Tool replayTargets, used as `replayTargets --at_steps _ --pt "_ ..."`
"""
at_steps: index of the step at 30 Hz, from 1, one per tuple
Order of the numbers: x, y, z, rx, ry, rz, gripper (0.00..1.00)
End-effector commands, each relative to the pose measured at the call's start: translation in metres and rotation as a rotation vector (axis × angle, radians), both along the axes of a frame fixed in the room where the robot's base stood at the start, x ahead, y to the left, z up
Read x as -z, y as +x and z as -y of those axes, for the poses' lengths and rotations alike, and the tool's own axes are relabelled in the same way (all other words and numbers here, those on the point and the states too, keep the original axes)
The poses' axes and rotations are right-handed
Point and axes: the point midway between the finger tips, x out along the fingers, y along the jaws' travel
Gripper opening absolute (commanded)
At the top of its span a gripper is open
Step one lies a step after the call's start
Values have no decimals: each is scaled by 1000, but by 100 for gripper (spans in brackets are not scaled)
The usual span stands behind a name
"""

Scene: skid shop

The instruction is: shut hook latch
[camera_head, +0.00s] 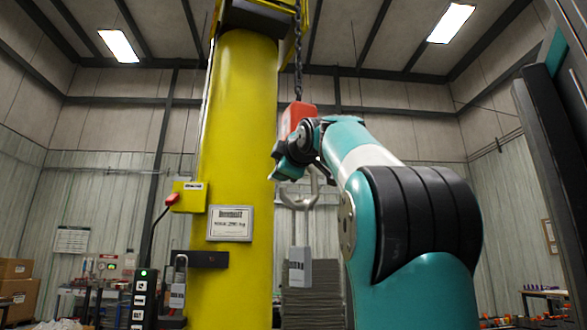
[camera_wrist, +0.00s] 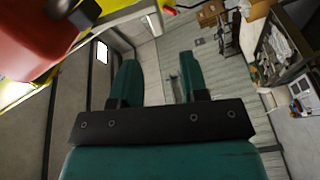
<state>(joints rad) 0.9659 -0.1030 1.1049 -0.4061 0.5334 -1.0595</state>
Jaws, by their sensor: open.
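The crane hook (camera_head: 317,190) is a pale grey curve below a red hook block (camera_head: 297,114) on a dark chain. Its latch is too small to make out. My gripper (camera_head: 283,172) is beside the hook in the head view, at its upper left and overlapping the block's lower part. In the wrist view my gripper (camera_wrist: 156,72) shows two teal fingers spread apart with nothing between them. The red block (camera_wrist: 40,35) is large and close at the upper left there, outside the fingers. The hook is not clearly seen in the wrist view.
A thick yellow column (camera_head: 235,120) stands just left of the hook, with a yellow box and red knob (camera_head: 188,197) on it. A black pendant control (camera_head: 144,298) hangs lower left. A grey tag (camera_head: 300,267) shows below the hook. Boxes (camera_head: 14,285) stand far left.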

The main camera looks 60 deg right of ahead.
Motion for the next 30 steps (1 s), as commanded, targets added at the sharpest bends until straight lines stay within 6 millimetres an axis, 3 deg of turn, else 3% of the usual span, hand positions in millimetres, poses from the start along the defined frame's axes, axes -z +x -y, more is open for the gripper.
replayTargets --at_steps 3,9,30 --pt "2 -27 -16 9 -3 0 40" --pt "0 -49 -32 6 0 -1 40" --pt "1 -56 -39 1 3 -2 40"
